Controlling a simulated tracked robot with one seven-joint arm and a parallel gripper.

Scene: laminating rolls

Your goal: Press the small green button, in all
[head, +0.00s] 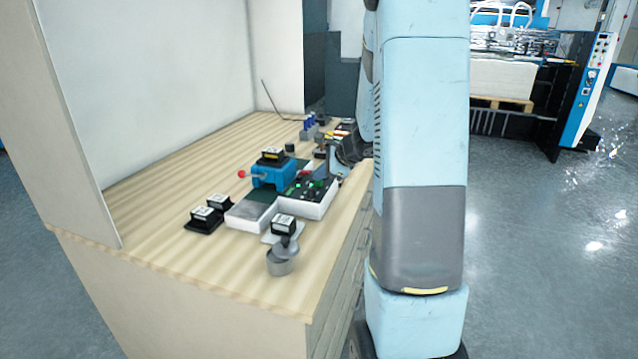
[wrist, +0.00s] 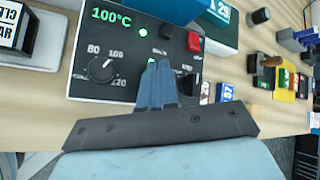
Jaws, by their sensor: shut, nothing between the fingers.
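A black control panel (wrist: 120,58) with a white case shows a green "100°C" readout in the wrist view; it also shows on the bench in the head view (head: 312,190). It carries two small green round spots, one (wrist: 143,32) above and one (wrist: 151,63) right beside my fingertips. I cannot tell for sure which is a button and which a lamp. My gripper (wrist: 164,66) is shut and empty, its tips over the panel's lower middle. The fingers partly hide the face; contact cannot be told. In the head view my gripper (head: 334,163) is beside the panel.
On the panel are a dial (wrist: 103,68), a small black knob (wrist: 166,32) and a red switch (wrist: 194,42). A blue device (head: 272,173) stands behind. Stamps (head: 284,226) and a metal cup (head: 280,262) stand nearer. The bench's front left is clear.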

